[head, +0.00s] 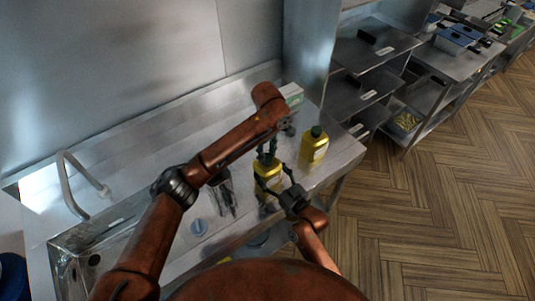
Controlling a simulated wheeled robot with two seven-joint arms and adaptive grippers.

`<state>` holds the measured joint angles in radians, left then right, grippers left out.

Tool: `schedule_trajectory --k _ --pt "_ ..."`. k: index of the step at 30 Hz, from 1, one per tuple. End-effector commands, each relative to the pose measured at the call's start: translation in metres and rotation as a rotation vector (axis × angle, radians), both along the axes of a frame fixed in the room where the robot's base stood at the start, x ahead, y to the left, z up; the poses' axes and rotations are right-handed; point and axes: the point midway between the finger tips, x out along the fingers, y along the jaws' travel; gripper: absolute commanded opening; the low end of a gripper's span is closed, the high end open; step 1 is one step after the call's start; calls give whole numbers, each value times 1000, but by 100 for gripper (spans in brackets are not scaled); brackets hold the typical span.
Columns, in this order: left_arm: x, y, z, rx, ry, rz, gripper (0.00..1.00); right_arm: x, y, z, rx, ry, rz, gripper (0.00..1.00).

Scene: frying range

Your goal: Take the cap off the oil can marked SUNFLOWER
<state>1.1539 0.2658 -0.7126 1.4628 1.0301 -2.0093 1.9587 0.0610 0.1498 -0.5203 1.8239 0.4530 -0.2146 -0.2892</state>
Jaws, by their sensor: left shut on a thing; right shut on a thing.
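A yellow oil can (267,169) stands near the front edge of the steel counter. My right gripper (274,184) is shut on its body from the front right. My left gripper (268,153) reaches down from above and is shut at the can's top, where the cap is. The fingers hide the cap, and I cannot tell whether it is still seated. The lettering on both cans is too small to read.
Dark utensils (226,196) are left of the held can, and a small blue round item (198,227) lies nearer the front. A white and green box (292,93) is at the back. A tap (75,185) and sink are at left. Steel shelves (368,88) stand at right.

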Motion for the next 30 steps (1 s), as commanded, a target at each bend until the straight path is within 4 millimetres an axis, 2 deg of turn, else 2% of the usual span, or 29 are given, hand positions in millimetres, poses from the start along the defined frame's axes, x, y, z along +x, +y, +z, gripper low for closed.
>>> schedule_trajectory --k 1,5,30 --pt "-3 -1 -2 2 10 61 2 0 -2 -10 -7 20 -2 0" --pt "-4 -1 -2 2 10 186 2 0 -2 -10 -7 20 -2 0" --pt "-3 -1 4 1 7 189 2 0 -2 -10 -9 17 -2 0"
